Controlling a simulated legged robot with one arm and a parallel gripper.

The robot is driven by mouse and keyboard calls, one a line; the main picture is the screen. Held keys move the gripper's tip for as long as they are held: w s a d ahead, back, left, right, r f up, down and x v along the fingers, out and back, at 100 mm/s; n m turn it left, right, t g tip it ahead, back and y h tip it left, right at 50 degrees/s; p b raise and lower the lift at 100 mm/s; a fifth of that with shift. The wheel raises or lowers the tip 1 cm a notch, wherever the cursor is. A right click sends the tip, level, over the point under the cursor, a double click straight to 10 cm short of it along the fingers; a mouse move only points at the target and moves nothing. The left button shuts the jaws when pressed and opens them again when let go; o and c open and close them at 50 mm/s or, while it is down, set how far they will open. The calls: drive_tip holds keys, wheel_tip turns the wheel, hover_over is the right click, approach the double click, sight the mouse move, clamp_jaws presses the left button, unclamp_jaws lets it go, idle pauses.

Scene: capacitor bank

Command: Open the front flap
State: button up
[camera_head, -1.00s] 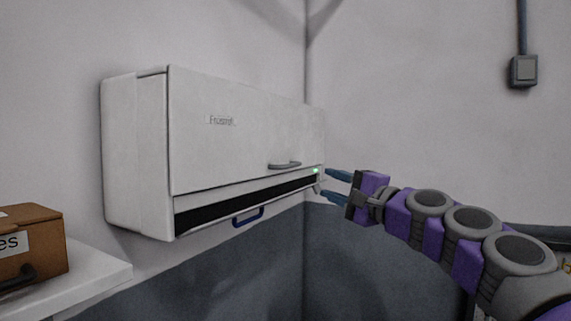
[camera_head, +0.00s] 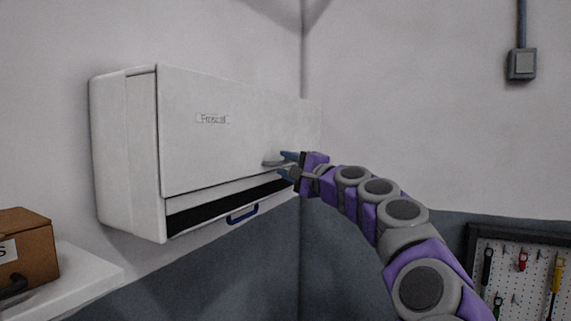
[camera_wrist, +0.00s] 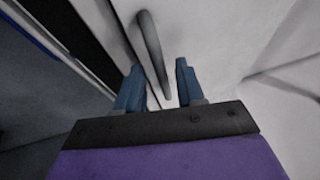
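The white wall unit has a front flap (camera_head: 215,130) that hangs closed, with a small label on it. The flap's grey handle (camera_head: 271,163) sits near its lower right edge, and its right part is hidden behind my gripper. My gripper (camera_head: 283,165) is at the handle. In the wrist view the handle (camera_wrist: 151,48) runs into the space between the two blue fingers of my gripper (camera_wrist: 158,80). The fingers are apart, with a gap on both sides of the handle.
A dark slot (camera_head: 215,208) and a blue handle (camera_head: 243,214) lie below the flap. A brown box (camera_head: 30,250) stands on a white shelf (camera_head: 90,285) at left. A tool pegboard (camera_head: 520,275) hangs at lower right. A wall switch (camera_head: 522,64) is at upper right.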

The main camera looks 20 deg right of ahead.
drive_tip(key=shift+w+d+f, duration=0.1)
drive_tip(key=shift+w+d, duration=0.1)
drive_tip(key=shift+d, duration=0.55)
drive_tip(key=shift+a, duration=0.85)
drive_tip(key=c, duration=0.4)
drive_tip(key=shift+a, duration=0.1)
drive_tip(key=shift+c, duration=1.3)
drive_tip(key=shift+s+d, duration=0.1)
drive_tip(key=shift+d, duration=0.1)
clamp_jaws()
